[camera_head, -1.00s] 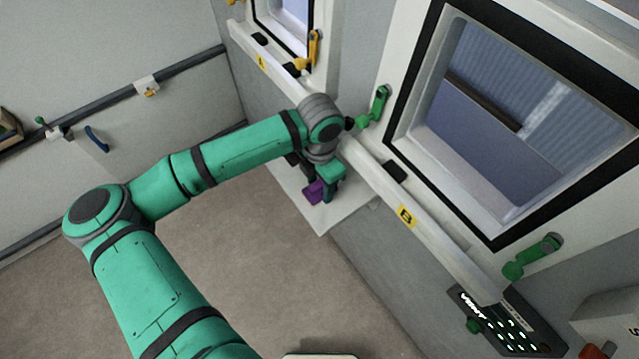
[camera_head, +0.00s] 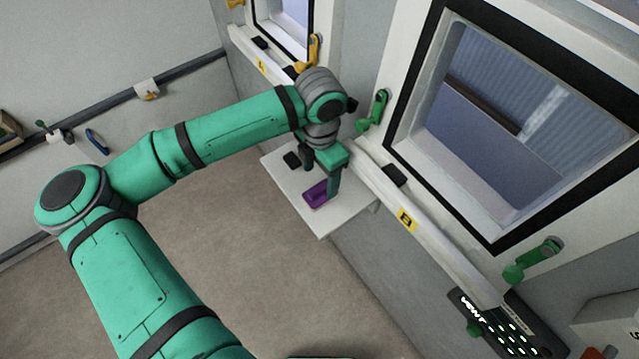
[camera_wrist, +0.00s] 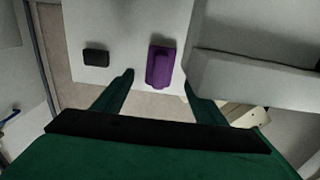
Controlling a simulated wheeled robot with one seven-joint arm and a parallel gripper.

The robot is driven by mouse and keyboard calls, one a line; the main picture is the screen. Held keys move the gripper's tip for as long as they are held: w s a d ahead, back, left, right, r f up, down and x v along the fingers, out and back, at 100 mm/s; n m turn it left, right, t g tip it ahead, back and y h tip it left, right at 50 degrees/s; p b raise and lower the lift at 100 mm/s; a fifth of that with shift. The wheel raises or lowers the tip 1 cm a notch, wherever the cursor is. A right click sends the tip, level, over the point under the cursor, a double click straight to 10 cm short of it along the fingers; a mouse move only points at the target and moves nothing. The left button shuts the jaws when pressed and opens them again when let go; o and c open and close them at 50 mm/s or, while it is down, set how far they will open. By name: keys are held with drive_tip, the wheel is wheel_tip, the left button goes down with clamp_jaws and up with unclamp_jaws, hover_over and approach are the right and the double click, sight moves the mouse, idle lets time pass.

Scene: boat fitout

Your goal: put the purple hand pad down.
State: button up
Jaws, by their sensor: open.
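The purple hand pad (camera_head: 316,194) lies on a white shelf (camera_head: 325,223) below the windows. It also shows in the wrist view (camera_wrist: 161,67), lying on the same white surface with nothing gripping it. My gripper (camera_head: 332,190) is just above the shelf, close to the pad. In the wrist view my gripper's two fingers (camera_wrist: 160,82) are spread apart, and the pad lies beyond the tips, between their lines. The fingers look clear of the pad. In the head view my gripper partly overlaps the pad's right side.
A small black block (camera_head: 292,160) lies on the shelf, left of the pad in the wrist view (camera_wrist: 96,57). A white sill with a yellow B label (camera_head: 407,219) runs along the wall to the right. A green handle (camera_head: 374,110) sticks out near my wrist.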

sight(320, 187)
drive_tip(key=shift+r, duration=2.75)
drive_tip(key=shift+a, duration=0.1)
